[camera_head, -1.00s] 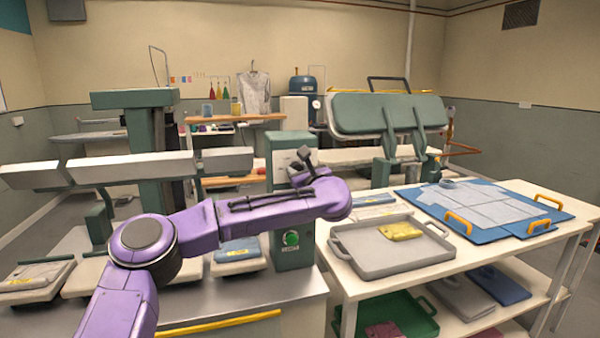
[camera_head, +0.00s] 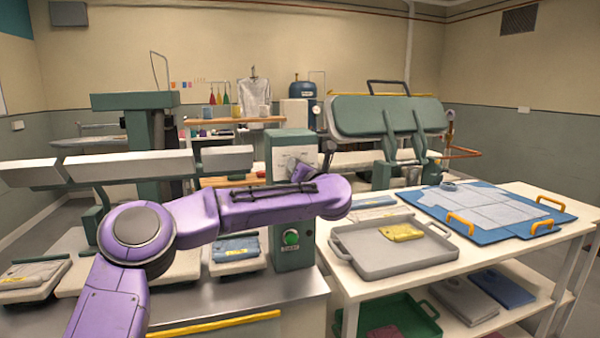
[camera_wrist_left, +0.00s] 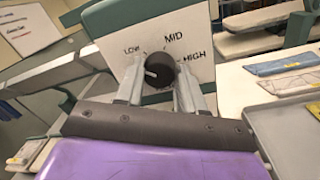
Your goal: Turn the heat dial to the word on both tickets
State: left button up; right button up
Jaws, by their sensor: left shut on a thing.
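The dark round heat dial (camera_wrist_left: 163,72) sits on a white plate (camera_wrist_left: 195,75) marked LOW, MID and HIGH in the left wrist view. Its white mark is on its left side, toward the LOW side. My left gripper (camera_wrist_left: 160,88) is shut on the dial, one finger on each side. In the head view the green press post (camera_head: 291,210) carries this white panel, and my purple arm partly covers it. Yellow tickets lie on a blue folded garment (camera_head: 236,243) and a grey one (camera_head: 35,272); their words are too small to read. My right gripper is not in view.
A grey tray (camera_head: 350,262) with a yellow packet (camera_head: 401,232) stands on the white table at right, beside a blue board (camera_head: 485,236) with orange handles. Long pale press arms (camera_head: 120,167) extend left of the post. A round green button (camera_head: 291,238) is below the dial.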

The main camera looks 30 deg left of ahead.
pick_arm(q)
jog(key=shift+f+m, duration=0.1)
jog(key=shift+m, duration=1.9)
jog(key=o, duration=1)
jog(key=shift+o, duration=0.2)
jog(key=b+v, duration=0.3)
jog(key=v, duration=0.7)
jog(key=shift+d+b, duration=0.25)
jog(key=shift+b, duration=0.1)
